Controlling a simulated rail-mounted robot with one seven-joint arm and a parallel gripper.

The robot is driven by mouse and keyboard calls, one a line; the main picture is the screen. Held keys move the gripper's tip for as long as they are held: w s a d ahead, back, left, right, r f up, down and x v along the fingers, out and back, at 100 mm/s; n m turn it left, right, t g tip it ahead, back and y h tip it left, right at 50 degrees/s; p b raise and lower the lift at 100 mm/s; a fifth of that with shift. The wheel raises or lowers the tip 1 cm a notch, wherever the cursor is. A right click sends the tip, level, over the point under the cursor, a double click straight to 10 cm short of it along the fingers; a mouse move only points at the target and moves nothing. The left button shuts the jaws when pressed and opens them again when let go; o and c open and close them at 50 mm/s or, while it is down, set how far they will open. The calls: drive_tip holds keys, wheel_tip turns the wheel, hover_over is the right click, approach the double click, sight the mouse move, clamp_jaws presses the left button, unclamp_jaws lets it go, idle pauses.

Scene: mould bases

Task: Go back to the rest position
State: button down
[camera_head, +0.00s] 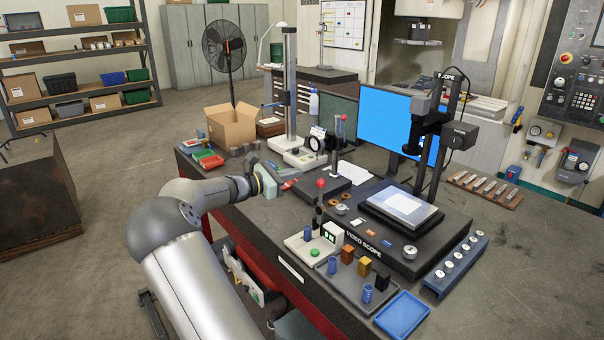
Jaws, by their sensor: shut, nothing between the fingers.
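My arm reaches in from the lower left of the head view. My gripper (288,184) is at its end, above the left part of the dark workbench (262,218). The fingers are small and partly hidden by the gripper body. They look shut and empty, with nothing seen held between them.
A video scope (398,228) with a bright stage stands on the bench at right. In front are a grey tray (335,281) with small coloured parts, a blue tray (402,315) and a blue-grey rack (455,265). A cardboard box (232,125) stands behind my gripper.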

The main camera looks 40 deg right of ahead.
drive_tip(key=shift+w+a+r, duration=0.25)
drive_tip(key=shift+a+r, duration=0.25)
drive_tip(key=shift+a, duration=0.25)
drive_tip(key=s+a+f+m+t+y+b, duration=0.1)
drive_tip(key=s+a+f+m+y, duration=0.55)
drive_tip(key=s+a, duration=0.25)
drive_tip(key=s+a+f+m+t+y+b, duration=0.1)
drive_tip(key=s+a+f+m+y, duration=0.1)
drive_tip(key=s+a, duration=0.4)
drive_tip(key=s+a+f+m+t+y+b, duration=0.1)
drive_tip(key=s+a+y, duration=0.4)
drive_tip(key=a, duration=1)
drive_tip(key=s+a+f+m+t+y, duration=0.2)
drive_tip(key=s+a+m+y, duration=0.1)
drive_tip(key=s+a, duration=0.6)
drive_tip(key=shift+a+f+m+y+b, duration=0.4)
drive_tip(key=shift+a+m, duration=0.35)
drive_tip(key=shift+a, duration=0.2)
